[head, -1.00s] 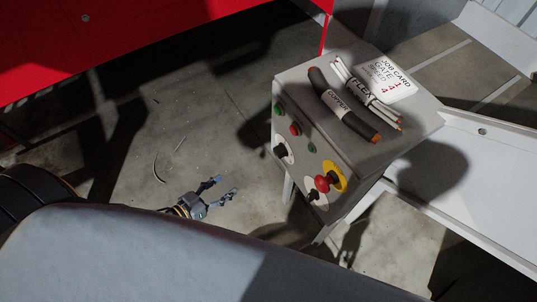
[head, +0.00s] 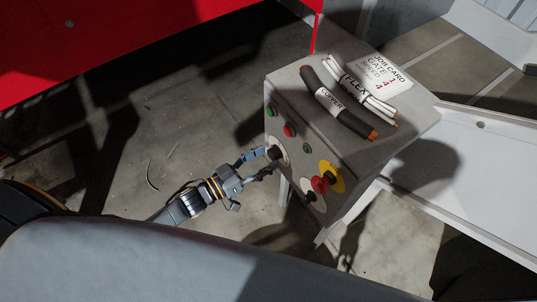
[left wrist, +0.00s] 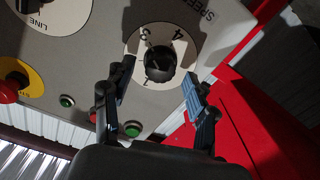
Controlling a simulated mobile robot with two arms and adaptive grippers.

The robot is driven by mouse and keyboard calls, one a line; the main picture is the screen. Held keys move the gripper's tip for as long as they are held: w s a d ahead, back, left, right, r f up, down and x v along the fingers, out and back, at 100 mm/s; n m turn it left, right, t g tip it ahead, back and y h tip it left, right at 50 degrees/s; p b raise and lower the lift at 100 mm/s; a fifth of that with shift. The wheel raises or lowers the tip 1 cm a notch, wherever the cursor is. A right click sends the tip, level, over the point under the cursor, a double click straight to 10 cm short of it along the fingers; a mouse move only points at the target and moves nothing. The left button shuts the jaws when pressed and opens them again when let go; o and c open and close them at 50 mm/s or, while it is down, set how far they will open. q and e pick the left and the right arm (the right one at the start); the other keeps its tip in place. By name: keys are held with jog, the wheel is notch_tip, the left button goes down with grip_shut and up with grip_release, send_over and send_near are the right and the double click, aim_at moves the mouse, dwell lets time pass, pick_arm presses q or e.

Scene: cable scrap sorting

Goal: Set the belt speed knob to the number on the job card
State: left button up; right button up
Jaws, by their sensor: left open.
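The black speed knob (head: 275,153) sits on a white dial on the grey control box. In the left wrist view the knob (left wrist: 160,66) is beneath the word SPEED, with a 4 legible on its dial; its exact setting is unclear. My left gripper (head: 266,162) is open at the knob. In the left wrist view its fingers (left wrist: 158,73) straddle the knob's near side, with gaps visible; contact cannot be told. My right gripper is out of view.
A red emergency button (head: 320,184) on yellow and a second black knob (head: 310,196) are lower on the panel. Green (head: 271,110) and red (head: 289,130) buttons sit nearby. Open floor is left of the box.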

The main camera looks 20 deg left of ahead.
pick_arm(q)
jog(key=shift+x, duration=1.05)
jog(key=shift+s, duration=0.1)
jog(key=c, duration=1.1)
jog(key=shift+c, duration=0.2)
